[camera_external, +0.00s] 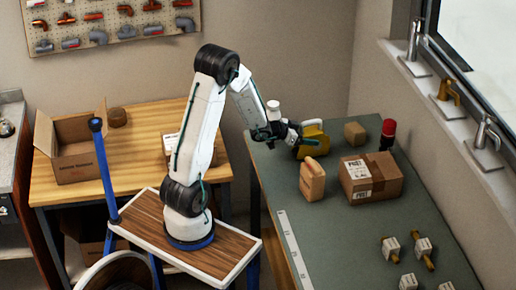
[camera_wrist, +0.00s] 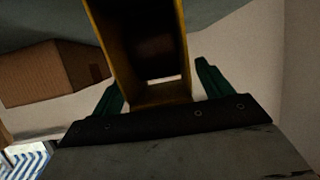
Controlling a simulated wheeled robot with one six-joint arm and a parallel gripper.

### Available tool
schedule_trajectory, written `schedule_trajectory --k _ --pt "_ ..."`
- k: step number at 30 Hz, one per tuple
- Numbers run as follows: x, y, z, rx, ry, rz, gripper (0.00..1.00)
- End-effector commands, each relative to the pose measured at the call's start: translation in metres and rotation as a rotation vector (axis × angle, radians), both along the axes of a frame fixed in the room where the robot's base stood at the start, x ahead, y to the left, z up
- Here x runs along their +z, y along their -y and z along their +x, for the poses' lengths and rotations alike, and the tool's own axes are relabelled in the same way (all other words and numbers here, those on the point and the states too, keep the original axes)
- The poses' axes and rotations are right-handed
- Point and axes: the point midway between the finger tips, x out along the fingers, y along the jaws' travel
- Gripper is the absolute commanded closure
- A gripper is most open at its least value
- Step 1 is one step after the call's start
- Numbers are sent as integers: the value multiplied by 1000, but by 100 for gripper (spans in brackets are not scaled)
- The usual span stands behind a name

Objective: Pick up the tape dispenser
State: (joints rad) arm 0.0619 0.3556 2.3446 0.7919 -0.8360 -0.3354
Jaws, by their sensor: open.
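The tape dispenser (camera_external: 314,146) is a yellow piece at the back left of the green-grey table in the external view. In the wrist view the yellow dispenser (camera_wrist: 103,40) fills the middle, with a dark hollow between its two yellow sides. My gripper (camera_external: 295,137) is right at the dispenser's left side. In the wrist view my gripper's (camera_wrist: 159,88) green fingers are spread apart, one on each side of the dispenser's near end. I cannot tell whether either finger touches it. The dispenser's lower part is hidden.
A small cardboard box (camera_external: 354,133), a red and black can (camera_external: 387,135), a tan block-like package (camera_external: 312,180) and a larger labelled carton (camera_external: 371,178) stand nearby. A brown box (camera_wrist: 45,75) shows in the wrist view. The table's front middle (camera_external: 340,235) is clear.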

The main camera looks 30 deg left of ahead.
Motion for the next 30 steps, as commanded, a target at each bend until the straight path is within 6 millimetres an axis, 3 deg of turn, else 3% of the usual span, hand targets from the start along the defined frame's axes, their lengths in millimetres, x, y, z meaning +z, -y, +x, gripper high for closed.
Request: schedule_trajectory --k 7,8,14,23,30 --pt "-1 2 2 0 1 -1 22" --pt "-1 2 2 0 1 -1 27" --pt "-1 2 2 0 1 -1 83" --pt "4 2 3 -1 4 -1 84" --pt "45 2 3 -1 9 -1 84"
